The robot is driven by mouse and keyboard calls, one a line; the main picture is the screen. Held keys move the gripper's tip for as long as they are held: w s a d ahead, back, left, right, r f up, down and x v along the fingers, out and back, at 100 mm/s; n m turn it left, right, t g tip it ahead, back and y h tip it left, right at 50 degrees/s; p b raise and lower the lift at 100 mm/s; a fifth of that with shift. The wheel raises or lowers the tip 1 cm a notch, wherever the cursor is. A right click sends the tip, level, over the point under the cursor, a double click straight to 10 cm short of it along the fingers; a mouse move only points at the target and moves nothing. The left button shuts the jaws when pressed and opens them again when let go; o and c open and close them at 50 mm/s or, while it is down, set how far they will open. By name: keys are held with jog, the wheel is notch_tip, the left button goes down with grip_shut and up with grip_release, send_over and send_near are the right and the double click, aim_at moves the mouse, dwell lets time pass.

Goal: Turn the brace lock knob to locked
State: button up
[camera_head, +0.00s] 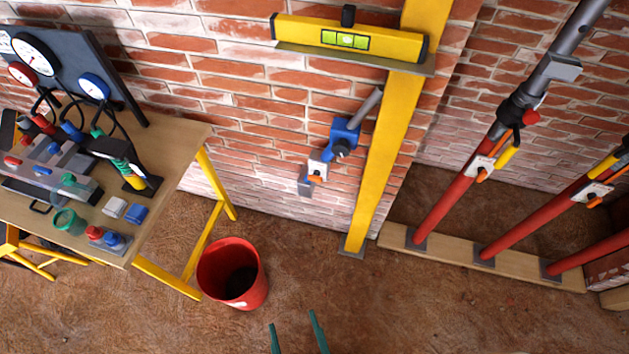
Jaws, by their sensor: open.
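Red and grey braces lean at the right, the nearest brace (450,190) standing on a wooden sill. It bears a small red knob (531,117), a yellow lever (508,157) and a white plate with an orange handle (484,172). A second brace (530,222) has a similar orange handle (586,200). I cannot tell which part is the brace lock knob, nor its setting. My gripper (292,319) is at the bottom edge, only its two dark green fingers showing. They are apart and empty, over the floor, away from the braces.
A red bucket (232,273) stands on the floor left of my gripper. A workbench (178,140) with gauges is at the left. A yellow post (382,150), a spirit level (347,38) and a blue fixture (345,136) are by the brick wall. The lower middle floor is clear.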

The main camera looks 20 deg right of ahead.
jog(key=m+g+h, duration=0.4)
jog(key=m+h, duration=0.3)
send_near(315, 178)
jog(key=x, duration=0.8)
jog(key=shift+w, duration=0.2)
jog(key=shift+h, duration=0.3)
jog(key=c, duration=1.1)
